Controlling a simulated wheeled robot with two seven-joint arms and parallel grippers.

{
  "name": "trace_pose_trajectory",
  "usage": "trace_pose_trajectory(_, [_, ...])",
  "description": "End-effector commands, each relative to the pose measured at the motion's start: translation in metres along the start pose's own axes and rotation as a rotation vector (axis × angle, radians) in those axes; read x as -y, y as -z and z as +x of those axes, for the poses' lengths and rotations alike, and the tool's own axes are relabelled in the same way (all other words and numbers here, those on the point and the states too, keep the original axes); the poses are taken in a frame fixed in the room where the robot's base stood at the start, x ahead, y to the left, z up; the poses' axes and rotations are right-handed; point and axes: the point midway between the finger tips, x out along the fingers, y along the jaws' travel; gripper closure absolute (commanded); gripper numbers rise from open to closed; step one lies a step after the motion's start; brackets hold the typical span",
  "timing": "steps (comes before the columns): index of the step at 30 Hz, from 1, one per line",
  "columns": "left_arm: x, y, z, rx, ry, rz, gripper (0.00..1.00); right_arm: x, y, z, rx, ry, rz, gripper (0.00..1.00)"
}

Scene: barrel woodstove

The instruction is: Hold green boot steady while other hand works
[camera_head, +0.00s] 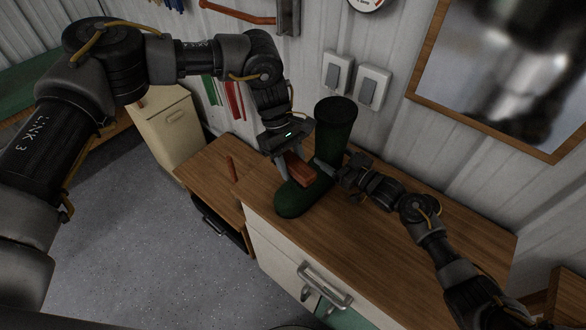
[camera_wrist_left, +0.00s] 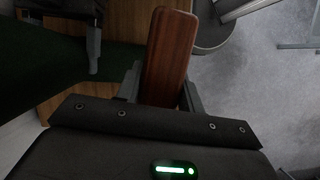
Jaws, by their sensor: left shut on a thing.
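A dark green boot (camera_head: 335,128) stands upright on the wooden counter, its toe pointing to the lower left. My left gripper (camera_head: 289,167) is shut on a reddish-brown wooden block (camera_head: 301,171), held above or against the boot's foot; contact is unclear. In the left wrist view the block (camera_wrist_left: 170,52) sits between the fingers, with the dark green boot (camera_wrist_left: 38,85) to the left. My right gripper (camera_head: 334,172) is at the boot's ankle, one finger lying across it. Whether it grips the boot is hidden.
The wooden counter (camera_head: 400,235) is clear at the right, beyond my right arm. A lower wooden surface (camera_head: 205,170) adjoins at the left, with a thin red-brown stick (camera_head: 231,169). Two wall switches (camera_head: 372,88) and a framed mirror-like panel (camera_head: 500,70) are behind.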

Motion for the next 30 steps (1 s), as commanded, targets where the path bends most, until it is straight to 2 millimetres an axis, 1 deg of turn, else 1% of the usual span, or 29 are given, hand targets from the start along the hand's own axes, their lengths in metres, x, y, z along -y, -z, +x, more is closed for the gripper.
trace_pose_trajectory(2, [0.000,0.000,0.000,0.000,0.000,0.000,0.99,-0.001,0.001,0.000,-0.001,-0.002,-0.001,0.64])
trace_pose_trajectory(3, [0.000,0.000,0.000,0.000,0.000,0.000,0.99,-0.001,0.001,0.000,-0.001,-0.002,-0.001,0.22])
trace_pose_trajectory(8, [0.000,0.000,0.000,0.000,0.000,0.000,0.99,-0.001,0.001,0.000,-0.001,-0.001,0.000,0.02])
trace_pose_trajectory(16, [0.000,0.000,0.000,0.000,0.000,0.000,0.99,0.000,0.000,-0.001,0.000,-0.001,0.000,0.02])
trace_pose_trajectory(20, [0.000,0.000,0.000,0.000,0.000,0.000,0.99,-0.001,0.000,-0.011,0.000,-0.002,-0.001,0.02])
trace_pose_trajectory(23, [0.000,0.000,0.000,0.000,0.000,0.000,0.99,-0.001,-0.001,-0.028,0.002,-0.002,0.000,0.02])
trace_pose_trajectory(30, [0.000,0.000,0.000,0.000,0.000,0.000,0.99,-0.001,-0.001,-0.079,0.003,-0.002,-0.001,0.02])
